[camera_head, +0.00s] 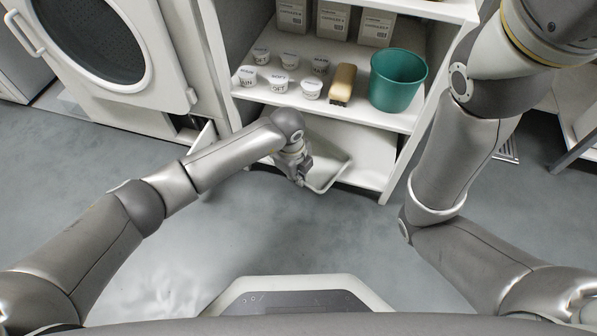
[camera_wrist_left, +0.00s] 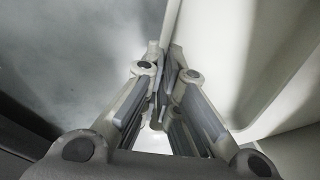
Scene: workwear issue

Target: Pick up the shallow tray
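The shallow tray (camera_head: 331,180) is pale and low-walled. It is at the lower shelf and its near corner reaches out past the shelf's front edge. My left gripper (camera_head: 301,178) is at the tray's left side and hides part of it. In the left wrist view the fingers (camera_wrist_left: 165,68) come close together on the tray's rim, with the tray (camera_wrist_left: 215,50) spreading to the right. The fingertips' contact is partly hidden by the finger links. My right arm rises at the right of the head view; its gripper is out of frame.
The shelf above (camera_head: 300,98) holds several white cups (camera_head: 279,82), a brush with a tan top (camera_head: 342,83) and a green bucket (camera_head: 397,79). Grey boxes (camera_head: 333,20) stand higher up. A washing machine (camera_head: 100,45) is at left. The floor in front (camera_head: 250,225) is clear.

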